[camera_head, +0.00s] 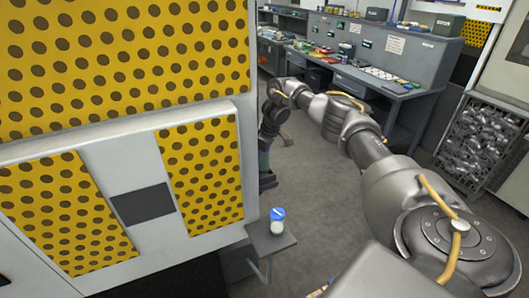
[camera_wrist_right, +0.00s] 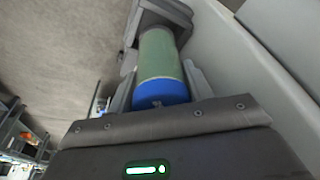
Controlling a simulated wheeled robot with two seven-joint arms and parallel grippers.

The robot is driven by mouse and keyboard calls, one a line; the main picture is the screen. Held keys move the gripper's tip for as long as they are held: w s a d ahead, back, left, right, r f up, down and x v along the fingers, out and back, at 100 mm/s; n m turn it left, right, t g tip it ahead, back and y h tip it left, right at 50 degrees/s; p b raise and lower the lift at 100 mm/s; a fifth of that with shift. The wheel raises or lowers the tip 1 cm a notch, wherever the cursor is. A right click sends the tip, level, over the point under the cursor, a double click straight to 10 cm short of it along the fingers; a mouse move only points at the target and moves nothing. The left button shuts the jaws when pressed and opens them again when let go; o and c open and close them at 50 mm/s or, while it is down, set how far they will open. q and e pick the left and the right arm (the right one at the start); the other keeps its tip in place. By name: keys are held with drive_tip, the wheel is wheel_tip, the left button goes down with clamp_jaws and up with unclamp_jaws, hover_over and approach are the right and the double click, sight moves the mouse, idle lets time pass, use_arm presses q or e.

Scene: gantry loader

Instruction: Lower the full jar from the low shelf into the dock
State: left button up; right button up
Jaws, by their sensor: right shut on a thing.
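A jar with a green body and blue lid (camera_wrist_right: 160,75) is between the fingers of my right gripper (camera_wrist_right: 160,92) in the right wrist view. The gripper is shut on it at the lid end. The jar's far end meets a dark grey holder (camera_wrist_right: 150,18), which looks like the dock; I cannot tell how deep the jar sits. In the head view my right gripper (camera_head: 266,137) is beside the machine's edge, partly hidden. A second blue-lidded jar (camera_head: 277,222), pale inside, stands upright on a small grey shelf (camera_head: 262,244). My left gripper is not in view.
The machine (camera_head: 140,130) with yellow perforated panels fills the left, close to my right gripper. A grey workbench (camera_head: 385,90) with several items stands at the back. A wire cage (camera_head: 480,140) of metal parts is at the right. The floor between is clear.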

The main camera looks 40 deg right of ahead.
sight(262, 162)
drive_tip(key=shift+a+f+b, duration=0.1)
drive_tip(key=shift+f+b, duration=0.35)
drive_tip(key=shift+f, duration=1.2)
drive_tip(key=shift+f, duration=0.6)
drive_tip(key=o, duration=1.3)
drive_tip(key=shift+c, duration=0.2)
drive_tip(key=b+v, duration=0.2)
drive_tip(key=v, duration=0.2)
drive_tip(key=shift+r, duration=0.35)
drive_tip(key=p+v, duration=0.1)
drive_tip(key=v, duration=0.5)
drive_tip(key=shift+p, duration=0.3)
drive_tip(key=shift+s+r, duration=0.1)
drive_tip(key=shift+s, duration=0.05)
drive_tip(key=shift+r, duration=0.1)
